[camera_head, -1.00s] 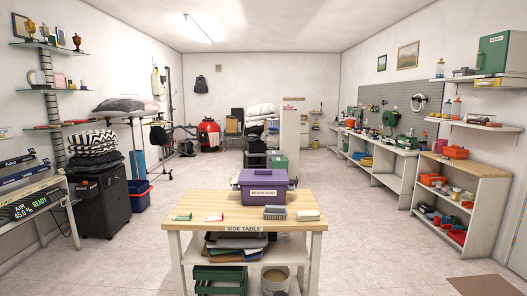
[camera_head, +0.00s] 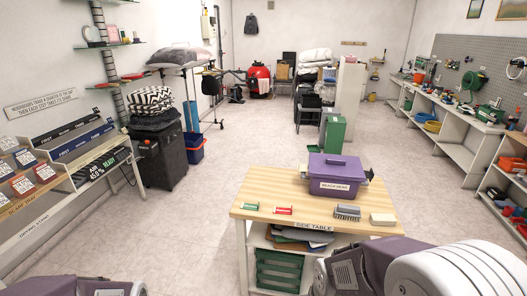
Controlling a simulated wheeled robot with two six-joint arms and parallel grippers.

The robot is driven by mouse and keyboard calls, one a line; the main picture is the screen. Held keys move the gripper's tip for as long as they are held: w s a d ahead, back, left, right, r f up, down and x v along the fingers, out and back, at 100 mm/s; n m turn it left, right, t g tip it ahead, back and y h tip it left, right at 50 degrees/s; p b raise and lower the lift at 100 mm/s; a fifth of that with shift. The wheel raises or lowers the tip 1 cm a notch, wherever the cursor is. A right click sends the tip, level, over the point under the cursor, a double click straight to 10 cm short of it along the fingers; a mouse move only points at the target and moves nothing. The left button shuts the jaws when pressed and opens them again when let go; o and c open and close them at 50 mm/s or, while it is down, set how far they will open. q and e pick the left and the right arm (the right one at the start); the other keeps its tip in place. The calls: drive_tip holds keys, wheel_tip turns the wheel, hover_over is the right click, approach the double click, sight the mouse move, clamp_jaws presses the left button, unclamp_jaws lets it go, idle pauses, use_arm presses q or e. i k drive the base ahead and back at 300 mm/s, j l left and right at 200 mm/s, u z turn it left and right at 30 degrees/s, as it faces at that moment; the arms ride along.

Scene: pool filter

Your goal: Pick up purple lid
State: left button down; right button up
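The purple lid (camera_head: 337,160) with a handle on top sits on a purple box (camera_head: 335,187) labelled "BEACH GEAR". The box stands at the back of the wooden side table (camera_head: 262,185), with a dark clasp or handle at its right side. Parts of my arms show along the bottom edge, at the lower left and the lower right. Neither gripper's fingers are in view.
On the table's front lie a green-and-white item (camera_head: 249,206), a red-and-white item (camera_head: 284,210), a grey brush (camera_head: 347,212) and a pale block (camera_head: 383,219). A green crate (camera_head: 279,270) is on the lower shelf. Open floor lies left of the table.

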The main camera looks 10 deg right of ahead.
sight(321, 166)
drive_tip(key=i+j+u, duration=0.45)
drive_tip(key=i+u, duration=0.9)
drive_tip(key=i+z, duration=0.25)
drive_tip(key=i, duration=0.25)
drive_tip(key=i+j+z, duration=0.1)
drive_tip(key=i+z, duration=0.2)
drive_tip(key=i, duration=0.15)
drive_tip(key=i+j+z, duration=0.25)
drive_tip(key=i, duration=0.25)
drive_tip(key=i+l+z, duration=0.25)
drive_tip(key=i+z, duration=0.2)
drive_tip(key=i, duration=0.15)
drive_tip(key=i+z, duration=0.45)
drive_tip(key=i, duration=0.15)
drive_tip(key=i+j+z, duration=0.1)
drive_tip(key=i+z, duration=0.3)
drive_tip(key=i, duration=0.25)
drive_tip(key=i+l+z, duration=0.15)
drive_tip(key=z, duration=0.25)
drive_tip(key=i+z, duration=0.8)
drive_tip(key=i+j+z, duration=0.1)
drive_tip(key=z, duration=0.35)
drive_tip(key=i+j+z, duration=0.25)
drive_tip(key=z, duration=0.15)
drive_tip(key=i+z, duration=0.65)
drive_tip(key=i+j, duration=0.05)
